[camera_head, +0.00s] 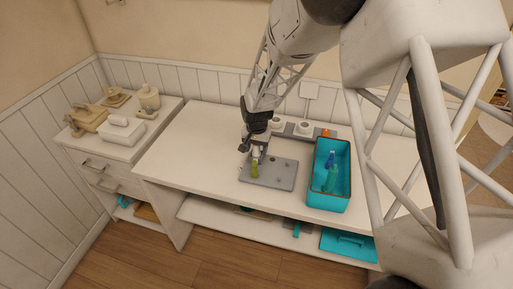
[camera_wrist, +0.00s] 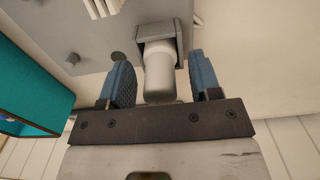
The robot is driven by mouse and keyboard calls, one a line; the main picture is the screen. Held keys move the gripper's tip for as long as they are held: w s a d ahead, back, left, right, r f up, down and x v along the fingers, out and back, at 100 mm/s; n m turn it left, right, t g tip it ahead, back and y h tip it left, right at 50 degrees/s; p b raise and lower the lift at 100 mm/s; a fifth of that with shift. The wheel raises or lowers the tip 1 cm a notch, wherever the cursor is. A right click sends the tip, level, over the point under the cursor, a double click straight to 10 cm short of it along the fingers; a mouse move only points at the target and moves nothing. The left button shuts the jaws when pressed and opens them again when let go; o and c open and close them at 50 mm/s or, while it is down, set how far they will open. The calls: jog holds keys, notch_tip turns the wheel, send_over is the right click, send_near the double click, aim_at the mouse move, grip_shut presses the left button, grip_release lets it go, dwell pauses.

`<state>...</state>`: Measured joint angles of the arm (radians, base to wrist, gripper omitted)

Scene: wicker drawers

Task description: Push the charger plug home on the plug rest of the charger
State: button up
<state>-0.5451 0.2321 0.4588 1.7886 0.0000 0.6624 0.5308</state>
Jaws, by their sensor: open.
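In the wrist view a white, round-bodied piece, which looks like the charger plug (camera_wrist: 159,72), sits in a grey U-shaped bracket, apparently the plug rest (camera_wrist: 178,35). The bracket stands on a grey plate (camera_wrist: 70,25), which also shows in the head view (camera_head: 283,177). My gripper (camera_wrist: 160,78) is open, with one blue finger on each side of the white piece and gaps visible on both sides. In the head view my gripper (camera_head: 254,150) is over the plate's left back part. How deep the plug sits in the rest cannot be told.
A teal bin (camera_head: 328,199) with blue and green items stands right of the plate. A grey strip with white round parts (camera_head: 304,128) lies behind. The left tabletop (camera_head: 190,145) is clear.

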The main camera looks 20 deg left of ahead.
jog(key=shift+r, duration=0.1)
jog(key=shift+r, duration=3.8)
